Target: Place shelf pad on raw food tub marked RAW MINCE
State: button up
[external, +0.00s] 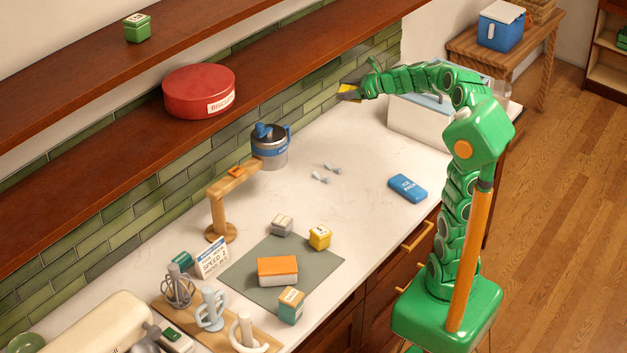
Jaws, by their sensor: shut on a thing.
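My gripper (359,90) is raised at the far end of the counter, near the green tiled wall. It is shut on a small yellow thing (347,88), mostly hidden by the jaws; I cannot tell for sure that this is the shelf pad. No label reading RAW MINCE can be made out. A white tub with an orange lid (278,271) sits on a grey-green mat (240,265), well away from my gripper. Near it are a small teal box with an orange top (291,305), a yellow box (319,237) and a grey box (282,225).
A blue ice pack (407,188) and small grey pieces (325,173) lie on the counter. A blue-and-grey jug (270,147) and a wooden stand (221,205) are near the wall. A red biscuit tin (199,91) is on the lower shelf. Mid-counter is mostly free.

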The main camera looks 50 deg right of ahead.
jog(key=w+a+n+g+y, duration=0.2)
jog(key=a+n+y, duration=0.2)
jog(key=a, duration=1.3)
jog(key=n+g+y, duration=0.5)
jog(key=n+g, duration=0.5)
jog(key=g, duration=0.1)
send_over(275, 266)
notch_tip(275, 266, down, 17)
jog(key=shift+f, duration=4.5)
jog(key=shift+f, duration=0.15)
jog(key=o, duration=1)
jog(key=shift+o, duration=0.2)
